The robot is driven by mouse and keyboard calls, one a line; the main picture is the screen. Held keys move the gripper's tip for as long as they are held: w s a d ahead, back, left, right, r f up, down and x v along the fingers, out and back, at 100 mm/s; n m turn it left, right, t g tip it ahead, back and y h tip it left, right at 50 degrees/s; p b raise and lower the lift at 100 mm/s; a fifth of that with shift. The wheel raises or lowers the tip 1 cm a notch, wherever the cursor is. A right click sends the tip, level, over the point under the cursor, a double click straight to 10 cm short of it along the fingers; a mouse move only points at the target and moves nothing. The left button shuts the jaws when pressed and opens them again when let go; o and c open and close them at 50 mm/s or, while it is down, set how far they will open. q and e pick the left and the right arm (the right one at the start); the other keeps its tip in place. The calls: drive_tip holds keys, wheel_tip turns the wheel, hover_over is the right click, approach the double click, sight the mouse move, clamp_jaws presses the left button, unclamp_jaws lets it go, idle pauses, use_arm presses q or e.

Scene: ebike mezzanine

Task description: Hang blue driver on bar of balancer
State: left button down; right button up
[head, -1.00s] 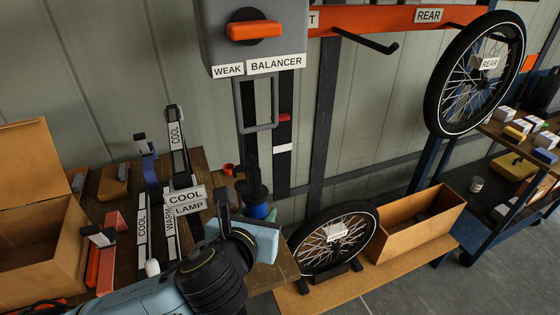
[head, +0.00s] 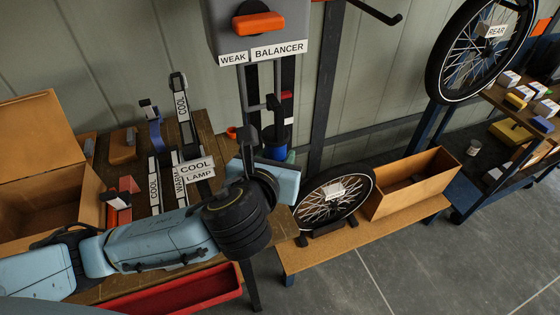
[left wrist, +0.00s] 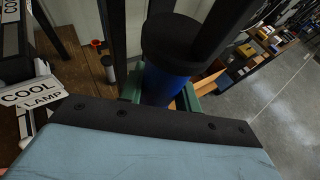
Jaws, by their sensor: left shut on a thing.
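The balancer (head: 226,32) is a grey box with an orange handle at the top middle of the head view. Its grey bar (head: 278,76), a hanging loop, comes down below the label. The blue driver (head: 275,152) has a black upper part and a blue body. It stands near the lower end of the loop, overlapping it in the picture; I cannot tell if they touch. My left gripper (head: 262,142) is shut on the driver. In the left wrist view, the driver's blue body (left wrist: 166,84) sits upright under its black top. My right gripper is not in view.
The wooden bench (head: 212,130) holds COOL and WARM labelled strips and a COOL LAMP sign (head: 194,169). An open cardboard box (head: 45,215) stands left. A wheel (head: 335,200) and an open wooden box (head: 412,184) stand right. A red tray (head: 180,292) lies in front.

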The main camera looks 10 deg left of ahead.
use_arm(q)
drive_tip(key=w+a+f+b, duration=0.1)
drive_tip(key=w+a+f, duration=0.1)
drive_tip(key=w, duration=0.3)
drive_tip(key=shift+w+a+f, duration=0.2)
drive_tip(key=shift+a+f, duration=0.05)
drive_tip(key=shift+a, duration=0.55)
idle(0.4)
